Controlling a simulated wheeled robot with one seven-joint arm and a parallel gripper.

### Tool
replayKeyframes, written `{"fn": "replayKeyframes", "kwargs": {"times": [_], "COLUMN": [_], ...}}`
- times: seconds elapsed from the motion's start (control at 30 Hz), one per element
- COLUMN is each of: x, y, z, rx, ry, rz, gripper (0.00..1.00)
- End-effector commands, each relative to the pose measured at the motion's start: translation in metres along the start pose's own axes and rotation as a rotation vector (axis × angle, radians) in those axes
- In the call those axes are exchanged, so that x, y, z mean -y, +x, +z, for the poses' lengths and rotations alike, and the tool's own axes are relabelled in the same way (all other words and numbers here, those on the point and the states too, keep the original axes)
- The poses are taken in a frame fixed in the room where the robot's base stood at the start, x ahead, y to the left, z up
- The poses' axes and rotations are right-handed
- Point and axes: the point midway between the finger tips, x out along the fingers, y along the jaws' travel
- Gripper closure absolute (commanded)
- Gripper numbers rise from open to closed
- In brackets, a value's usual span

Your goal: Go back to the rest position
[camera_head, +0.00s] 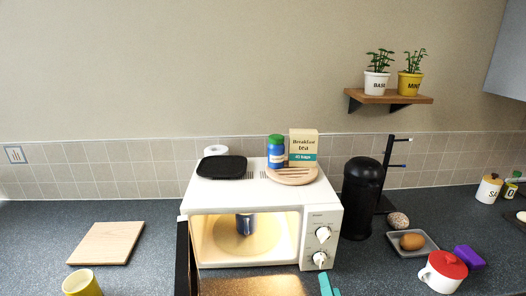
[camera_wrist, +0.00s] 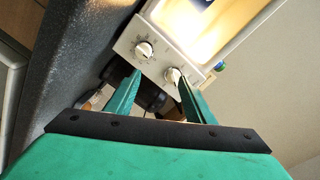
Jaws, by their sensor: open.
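My gripper (camera_wrist: 157,88) is open in the wrist view, its two teal fingers apart with nothing held between them. The fingers point towards the control panel of the white microwave, near its two knobs. In the head view only a teal part of my gripper (camera_head: 328,285) shows at the bottom edge, in front of the lower right of the microwave (camera_head: 313,262). The microwave stands open and lit. A dark blue can or mug (camera_head: 245,225) stands inside it on the turntable.
A black bin-like canister (camera_head: 361,200) stands right of the microwave. Further right are a grey tray (camera_head: 420,250) with a brown egg-shaped item and a red-lidded white pot (camera_head: 442,272). A wooden board (camera_head: 106,243) and a yellow mug (camera_head: 82,283) lie left. A brown panel (camera_head: 250,287) fills the bottom middle.

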Motion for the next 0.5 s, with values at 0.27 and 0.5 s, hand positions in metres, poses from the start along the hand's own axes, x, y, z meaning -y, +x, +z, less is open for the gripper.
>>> {"fn": "replayKeyframes", "kwargs": {"times": [0.27,0.5], "x": [-0.055,-0.086], "y": [-0.039,-0.089], "z": [0.079,0.135], "rx": [-0.009,0.004], "ry": [-0.133,-0.294], "rz": [0.109,0.177], "gripper": [0.51,0.51]}}
